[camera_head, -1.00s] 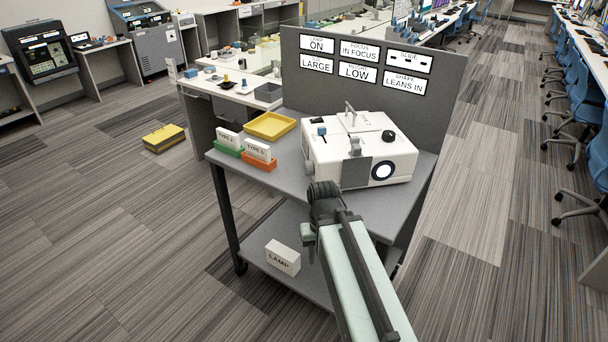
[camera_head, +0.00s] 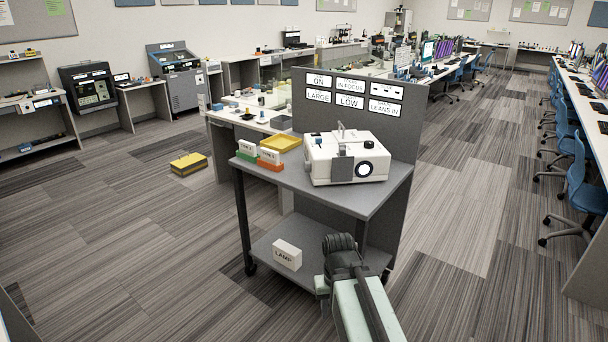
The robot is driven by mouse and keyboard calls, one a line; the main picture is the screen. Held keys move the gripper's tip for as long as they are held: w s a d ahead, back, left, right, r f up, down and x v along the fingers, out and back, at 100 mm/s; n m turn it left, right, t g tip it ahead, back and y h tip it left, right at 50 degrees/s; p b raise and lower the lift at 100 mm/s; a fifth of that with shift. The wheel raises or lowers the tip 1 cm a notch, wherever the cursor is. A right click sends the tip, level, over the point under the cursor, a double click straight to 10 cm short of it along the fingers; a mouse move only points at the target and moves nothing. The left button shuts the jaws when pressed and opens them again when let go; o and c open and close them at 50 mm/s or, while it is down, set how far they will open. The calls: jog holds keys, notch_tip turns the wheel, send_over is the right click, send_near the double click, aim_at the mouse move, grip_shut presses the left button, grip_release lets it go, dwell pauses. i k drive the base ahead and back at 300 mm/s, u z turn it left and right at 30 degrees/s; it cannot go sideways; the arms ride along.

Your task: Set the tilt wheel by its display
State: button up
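The white projector (camera_head: 345,157) sits on the top shelf of a grey cart, its round lens facing me. A dark knob (camera_head: 369,144) is on its top right; I cannot tell whether it is the tilt wheel. The display panel (camera_head: 352,98) stands behind it with several signs, among them ON, IN FOCUS, LARGE, LOW and LEANS IN. My gripper (camera_head: 340,243) is at the end of my arm, in front of the cart and lower in the picture than the projector, apart from it. Its fingers are too unclear to show whether they are open.
On the cart (camera_head: 300,184) are a yellow tray (camera_head: 281,143), a green box (camera_head: 246,157) and an orange box (camera_head: 270,164) with cards. A LAMP box (camera_head: 287,254) is on the lower shelf. A yellow case (camera_head: 188,163) lies on the floor.

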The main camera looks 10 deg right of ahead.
aim_at(307, 165)
jog(key=u, duration=0.45)
jog(key=i, duration=1.2)
jog(key=u, duration=1)
jog(key=k, duration=0.8)
jog(key=u, duration=0.15)
jog(key=i, duration=0.95)
jog(key=z, duration=0.05)
